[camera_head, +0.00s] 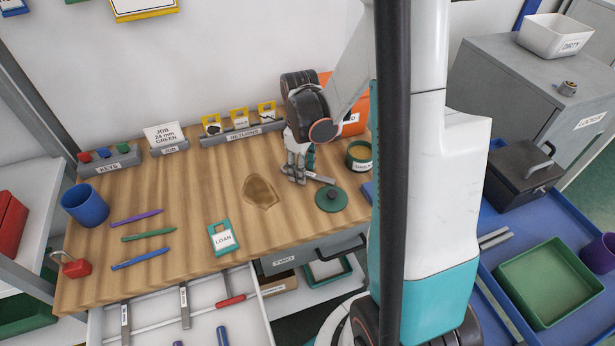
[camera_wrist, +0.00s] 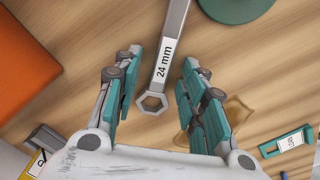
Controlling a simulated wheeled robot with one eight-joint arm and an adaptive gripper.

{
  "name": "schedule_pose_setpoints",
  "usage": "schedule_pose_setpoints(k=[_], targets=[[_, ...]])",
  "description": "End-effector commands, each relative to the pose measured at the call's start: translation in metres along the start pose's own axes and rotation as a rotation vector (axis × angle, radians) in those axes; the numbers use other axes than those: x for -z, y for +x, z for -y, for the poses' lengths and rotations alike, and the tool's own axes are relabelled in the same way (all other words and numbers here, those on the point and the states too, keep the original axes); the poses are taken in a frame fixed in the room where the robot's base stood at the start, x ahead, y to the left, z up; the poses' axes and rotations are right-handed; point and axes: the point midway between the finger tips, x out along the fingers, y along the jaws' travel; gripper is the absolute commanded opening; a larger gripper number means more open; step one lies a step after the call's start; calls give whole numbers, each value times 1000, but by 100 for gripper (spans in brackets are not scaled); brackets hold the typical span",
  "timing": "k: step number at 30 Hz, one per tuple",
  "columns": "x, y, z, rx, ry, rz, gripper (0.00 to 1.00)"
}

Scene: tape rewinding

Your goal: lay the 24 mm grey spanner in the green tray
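The grey spanner labelled 24 mm (camera_wrist: 172,38) lies on the wooden workbench, with its ring end towards me in the wrist view. Part of it shows beside my gripper in the head view (camera_head: 323,179). My gripper (camera_head: 296,176) is low over the bench. In the wrist view its two teal fingers (camera_wrist: 161,65) are open, one on each side of the spanner, with gaps to both. The green tray (camera_head: 548,280) sits empty on the blue cart at the lower right of the head view.
A round green lid (camera_head: 331,199) lies close beside the spanner, with a green tin (camera_head: 358,156) behind it. An orange box (camera_wrist: 28,62) stands near my gripper. A dark toolbox (camera_head: 525,172) and a purple cup (camera_head: 600,253) flank the tray. A brown stain (camera_head: 260,192) marks the bench.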

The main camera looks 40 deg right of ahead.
Motion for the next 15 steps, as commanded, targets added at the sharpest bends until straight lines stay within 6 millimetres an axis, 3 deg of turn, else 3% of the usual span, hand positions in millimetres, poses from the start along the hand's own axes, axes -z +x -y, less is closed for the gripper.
schedule_pose_setpoints(k=[4,9,15], targets=[[0,-1,0,0,0,0,36],[0,-1,0,0,0,0,0],[0,-2,0,0,0,0,0]])
